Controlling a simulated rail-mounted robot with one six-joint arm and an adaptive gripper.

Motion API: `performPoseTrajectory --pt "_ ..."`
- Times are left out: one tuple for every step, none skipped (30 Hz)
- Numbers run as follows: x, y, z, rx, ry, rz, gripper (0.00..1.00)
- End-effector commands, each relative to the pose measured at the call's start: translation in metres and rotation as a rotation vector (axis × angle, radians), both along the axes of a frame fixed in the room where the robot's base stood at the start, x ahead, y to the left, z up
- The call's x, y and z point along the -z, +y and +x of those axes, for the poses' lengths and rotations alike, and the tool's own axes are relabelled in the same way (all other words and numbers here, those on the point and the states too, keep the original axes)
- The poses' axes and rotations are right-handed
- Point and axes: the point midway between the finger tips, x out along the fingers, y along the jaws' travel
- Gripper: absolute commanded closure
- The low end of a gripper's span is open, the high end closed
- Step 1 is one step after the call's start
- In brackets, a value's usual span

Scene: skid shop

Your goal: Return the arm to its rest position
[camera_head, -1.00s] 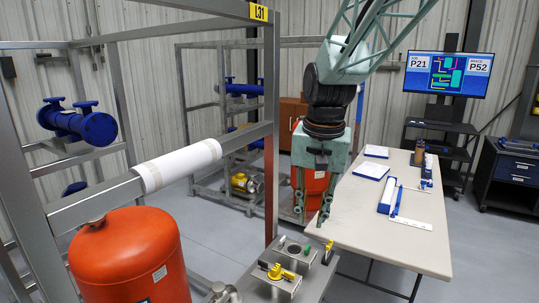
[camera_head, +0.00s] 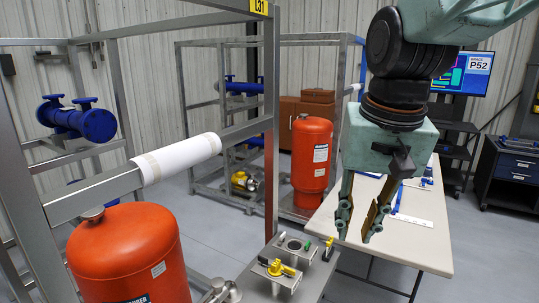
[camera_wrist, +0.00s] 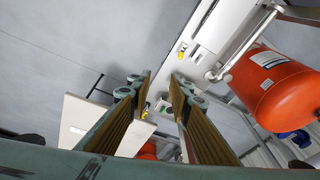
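My gripper (camera_head: 355,233) hangs at the right of the head view with its fingers pointing down. The two fingers stand apart with nothing between them, so it is open and empty. It is in front of the white table (camera_head: 417,248) in the picture. In the wrist view, my gripper (camera_wrist: 160,84) also shows a clear gap between its tan-padded fingers. My arm comes down from the top right and hides part of the table and the wall screen.
A steel skid frame (camera_head: 95,187) with a white wrapped pipe section (camera_head: 180,158) and an orange tank (camera_head: 125,255) stands left. A yellow-handled valve (camera_head: 278,268) sits at the front. A second orange tank (camera_head: 311,155) is behind. Grey floor (camera_head: 215,225) lies between.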

Motion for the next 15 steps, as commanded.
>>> performPoseTrajectory --pt "-0.001 -0.003 -0.009 -0.004 -0.007 -0.001 0.81" --pt "-0.001 -0.004 -0.013 -0.007 -0.009 -0.002 0.81" --pt "-0.002 -0.006 -0.020 -0.013 -0.012 -0.004 0.81" --pt "-0.002 -0.007 -0.025 -0.017 -0.015 -0.006 0.81" --pt "-0.002 -0.009 -0.030 -0.021 -0.017 -0.007 0.81" --pt "-0.003 -0.010 -0.036 -0.025 -0.021 -0.009 0.81" --pt "-0.003 -0.011 -0.041 -0.029 -0.023 -0.010 0.81" --pt "-0.003 -0.013 -0.046 -0.034 -0.026 -0.011 0.81" --pt "-0.003 -0.014 -0.053 -0.038 -0.030 -0.013 0.81" --pt "-0.003 -0.015 -0.057 -0.042 -0.033 -0.015 0.81" --pt "-0.003 -0.017 -0.062 -0.045 -0.035 -0.016 0.81" --pt "-0.002 -0.018 -0.069 -0.051 -0.039 -0.018 0.81" --pt "-0.002 -0.019 -0.074 -0.054 -0.042 -0.019 0.81" --pt "-0.002 -0.021 -0.078 -0.058 -0.044 -0.021 0.81" --pt "-0.001 -0.022 -0.085 -0.062 -0.049 -0.023 0.81"
